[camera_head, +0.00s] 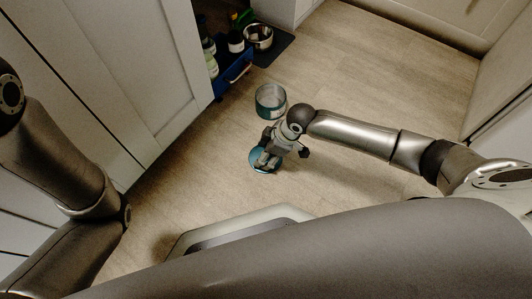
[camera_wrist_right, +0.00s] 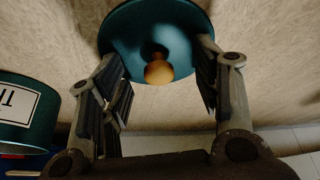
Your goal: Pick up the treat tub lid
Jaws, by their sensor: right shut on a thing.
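The treat tub lid (camera_head: 257,166) is a teal disc below my right gripper in the head view, partly hidden by the fingers. In the right wrist view the lid (camera_wrist_right: 130,35) shows a round orange-brown knob at its middle. My right gripper (camera_head: 267,160) points down at the lid. In the wrist view its fingers (camera_wrist_right: 165,85) stand on either side, shut on the lid. I cannot tell whether the lid touches the floor. The open teal tub (camera_head: 270,101) stands upright on the floor beyond; its labelled side (camera_wrist_right: 30,140) shows in the wrist view. My left gripper is out of view.
A blue crate (camera_head: 232,76) with bottles stands by the cabinet (camera_head: 140,60). A metal bowl (camera_head: 258,37) sits on a dark mat (camera_head: 275,50) behind it. The wooden floor (camera_head: 370,95) right of the tub is clear.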

